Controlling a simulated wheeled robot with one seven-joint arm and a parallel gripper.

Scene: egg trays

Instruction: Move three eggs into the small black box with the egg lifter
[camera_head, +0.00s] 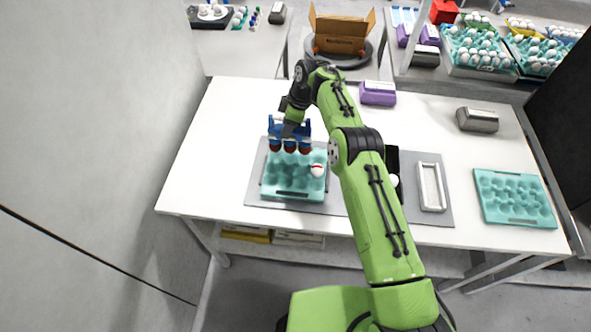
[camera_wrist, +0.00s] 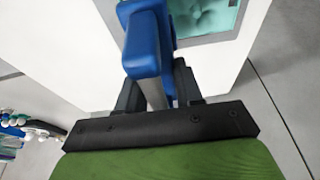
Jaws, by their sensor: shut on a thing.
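My gripper (camera_head: 291,112) is shut on the blue egg lifter (camera_head: 276,128), which has three red-brown cups facing down. The lifter is above the far left part of the teal egg tray (camera_head: 293,194). No egg shows clearly under the cups. The lifter's blue handle also shows in the wrist view (camera_wrist: 142,45), between my gripper's fingers (camera_wrist: 158,92). One white egg (camera_head: 317,171) with a red mark is at the tray's right side. The small black box (camera_head: 392,158) is partly hidden behind my arm. A white egg (camera_head: 394,181) shows at its right edge.
A grey mat (camera_head: 335,208) lies under the tray and box. An empty-looking teal tray (camera_head: 515,199) is at the far right. Purple (camera_head: 378,93) and grey (camera_head: 477,120) cartons stand behind.

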